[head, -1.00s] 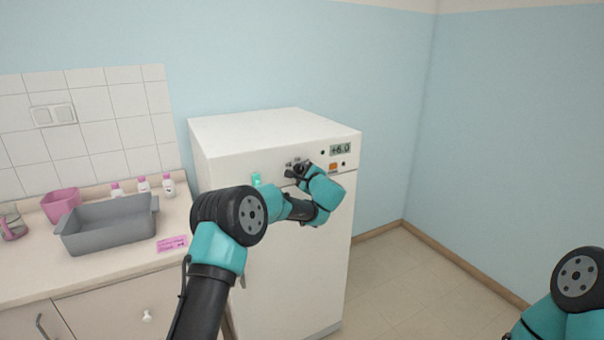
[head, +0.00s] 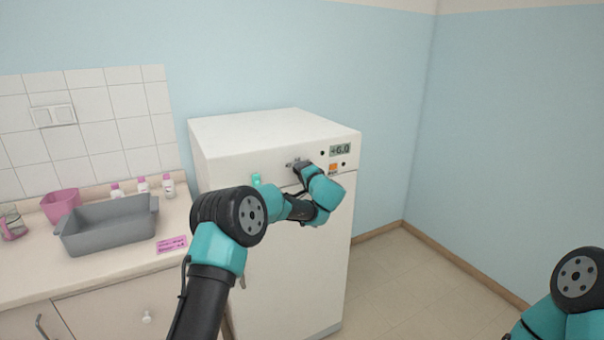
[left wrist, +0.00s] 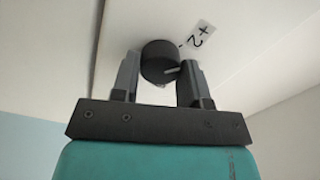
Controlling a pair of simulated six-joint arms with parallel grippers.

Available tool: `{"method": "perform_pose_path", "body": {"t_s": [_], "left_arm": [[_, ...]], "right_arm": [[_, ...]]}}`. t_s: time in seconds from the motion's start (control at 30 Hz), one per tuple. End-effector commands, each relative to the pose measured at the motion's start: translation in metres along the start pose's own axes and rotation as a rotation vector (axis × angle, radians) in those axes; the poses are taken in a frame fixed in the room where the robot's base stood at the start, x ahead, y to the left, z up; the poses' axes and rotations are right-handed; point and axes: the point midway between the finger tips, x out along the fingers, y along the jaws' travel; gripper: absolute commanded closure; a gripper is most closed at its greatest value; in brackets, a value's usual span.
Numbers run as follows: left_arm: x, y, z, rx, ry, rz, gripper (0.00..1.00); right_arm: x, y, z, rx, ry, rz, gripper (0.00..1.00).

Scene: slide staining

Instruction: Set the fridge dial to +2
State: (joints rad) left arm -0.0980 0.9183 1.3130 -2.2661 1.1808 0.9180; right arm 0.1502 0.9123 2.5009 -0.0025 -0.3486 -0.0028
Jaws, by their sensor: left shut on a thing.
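The white fridge (head: 270,240) stands against the wall, with a display (head: 340,149) reading +6.0 on its upper front. The black dial (left wrist: 158,62) shows in the left wrist view between my left gripper's fingers, with a pale pointer mark on its lower right. A tilted "+2" label (left wrist: 200,38) is on the panel at the dial's upper right. My left gripper (left wrist: 158,78) is shut on the dial. In the head view my left gripper (head: 301,170) is at the fridge panel and mostly hides the dial. My right gripper is out of view; only part of that arm shows.
An orange square (head: 333,168) and small dark knobs sit beside the display. The floor right of the fridge is clear.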

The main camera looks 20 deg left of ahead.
Motion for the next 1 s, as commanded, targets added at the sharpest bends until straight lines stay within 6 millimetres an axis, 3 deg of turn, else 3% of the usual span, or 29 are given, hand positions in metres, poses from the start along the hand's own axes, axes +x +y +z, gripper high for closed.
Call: {"method": "perform_pose_path", "body": {"t_s": [0.4, 0.93, 0.97, 1.0], "left_arm": [[-0.0002, 0.0008, 0.0003, -0.229, -0.001, 0.002, 0.83], [-0.0002, 0.0008, 0.0002, -0.258, 0.000, 0.002, 0.83], [-0.0002, 0.0008, 0.0002, -0.258, 0.000, 0.002, 0.56], [-0.0002, 0.0008, 0.0002, -0.258, 0.000, 0.002, 0.52]], "right_arm": [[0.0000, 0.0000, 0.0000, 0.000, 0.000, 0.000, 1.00], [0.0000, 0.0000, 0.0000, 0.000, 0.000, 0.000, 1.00], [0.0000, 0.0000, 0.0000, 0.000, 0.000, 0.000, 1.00], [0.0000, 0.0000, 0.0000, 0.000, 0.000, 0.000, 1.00]]}}
